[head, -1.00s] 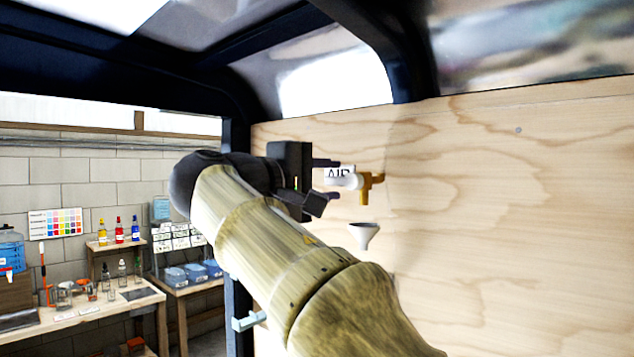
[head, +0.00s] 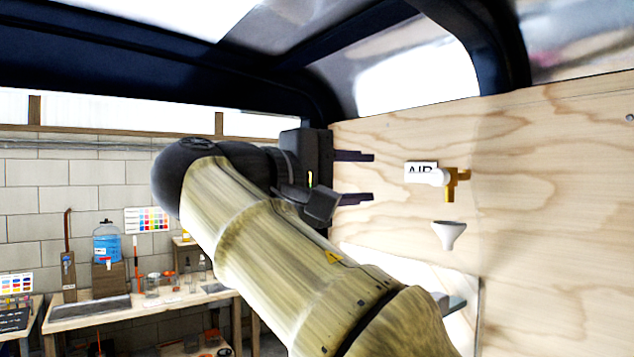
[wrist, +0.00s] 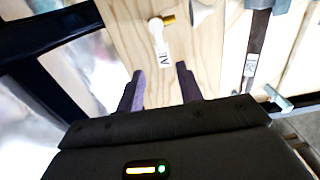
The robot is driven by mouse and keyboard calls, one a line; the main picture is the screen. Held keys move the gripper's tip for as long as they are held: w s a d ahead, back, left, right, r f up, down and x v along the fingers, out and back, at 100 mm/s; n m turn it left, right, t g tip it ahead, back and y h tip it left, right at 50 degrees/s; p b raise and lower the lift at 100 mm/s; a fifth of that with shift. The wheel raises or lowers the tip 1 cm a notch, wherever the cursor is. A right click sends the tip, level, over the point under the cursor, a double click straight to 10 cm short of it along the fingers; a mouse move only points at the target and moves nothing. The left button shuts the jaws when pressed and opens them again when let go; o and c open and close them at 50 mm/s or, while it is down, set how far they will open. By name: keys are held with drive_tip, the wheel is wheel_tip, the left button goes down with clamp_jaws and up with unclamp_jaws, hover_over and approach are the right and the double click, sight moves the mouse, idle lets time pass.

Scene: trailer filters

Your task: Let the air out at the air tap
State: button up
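The air tap (head: 457,184) is a brass fitting on the plywood wall with a white lever (head: 430,176) pointing left. A white label reading AIR (head: 420,167) sits behind the lever. My gripper (head: 372,177) is left of the tap, its two dark fingers parallel and apart, with nothing between them. In the wrist view my gripper (wrist: 160,71) is also open and empty.
A white funnel (head: 449,234) is on the wall just below the tap. Dark frame bars (head: 490,50) run overhead. A workbench (head: 140,307) with bottles and a blue water container (head: 107,243) stands at the far left. The plywood right of the tap is clear.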

drive_tip(key=v, duration=0.6)
drive_tip(key=shift+s+a, duration=0.15)
drive_tip(key=shift+s, duration=0.05)
drive_tip(key=shift+w, duration=0.1)
drive_tip(key=w+f+n+y, duration=0.45)
drive_tip(key=w+f, duration=0.55)
drive_tip(key=f, duration=0.3)
drive_tip(key=w+d+f+n+g+y, duration=0.1)
drive_tip(key=d+f, duration=0.1)
drive_tip(key=f, duration=0.5)
drive_tip(key=w+d+f+g+y, duration=0.1)
drive_tip(key=d+f+y, duration=0.15)
drive_tip(key=f, duration=0.55)
drive_tip(key=s+d+f+m+g+y, duration=0.2)
drive_tip(key=s+d+f+m, duration=0.1)
drive_tip(key=f, duration=0.7)
drive_tip(key=s+d+f+m+g+y, duration=0.2)
drive_tip(key=s+d+f+m, duration=0.2)
drive_tip(key=s+f, duration=0.4)
drive_tip(key=s+d+f+m+g+y, duration=0.2)
drive_tip(key=s+d+f+m, duration=0.2)
drive_tip(key=f, duration=0.8)
drive_tip(key=shift+s+f+m+y, duration=0.3)
drive_tip(key=shift+s+m, duration=0.45)
drive_tip(key=shift+s, duration=0.45)
